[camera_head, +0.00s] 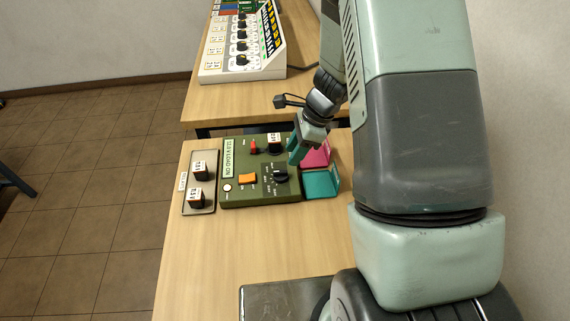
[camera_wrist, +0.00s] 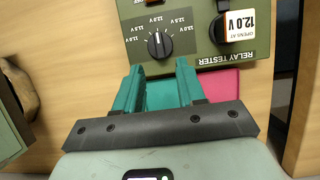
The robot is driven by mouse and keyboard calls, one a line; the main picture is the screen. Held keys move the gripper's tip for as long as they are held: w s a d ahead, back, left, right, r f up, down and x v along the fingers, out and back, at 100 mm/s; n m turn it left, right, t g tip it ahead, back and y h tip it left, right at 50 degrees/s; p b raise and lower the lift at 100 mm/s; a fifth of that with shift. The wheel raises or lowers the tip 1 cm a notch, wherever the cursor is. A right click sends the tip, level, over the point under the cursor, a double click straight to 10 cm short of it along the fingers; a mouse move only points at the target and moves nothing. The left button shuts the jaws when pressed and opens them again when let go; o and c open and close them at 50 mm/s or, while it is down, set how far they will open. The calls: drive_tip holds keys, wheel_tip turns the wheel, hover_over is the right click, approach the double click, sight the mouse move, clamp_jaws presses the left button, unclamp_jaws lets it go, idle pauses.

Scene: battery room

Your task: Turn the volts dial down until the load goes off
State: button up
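The volts dial (camera_head: 281,176) is a black knob on the green relay tester (camera_head: 237,193). In the wrist view the dial (camera_wrist: 160,45) has a white pointer mark facing up in the picture, among small voltage labels. The tester's display (camera_head: 229,159) reads LOAD ON, with a voltage too small to read surely. A relay (camera_wrist: 233,25) marked "opens at 12.0 V" sits on the tester. My gripper (camera_wrist: 160,68) is open and empty, its teal fingers apart and just short of the dial in the wrist view. In the head view my gripper (camera_head: 298,152) is at the tester's right side.
A pink tray (camera_head: 317,154) and a teal tray (camera_head: 321,185) stand right of the tester. A pale holder (camera_head: 187,208) with two relays stands left.

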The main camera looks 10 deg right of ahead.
sight(282, 171)
drive_tip(key=x, duration=0.6)
drive_tip(key=shift+a+f, duration=0.1)
drive_tip(key=shift+f, duration=0.2)
clamp_jaws()
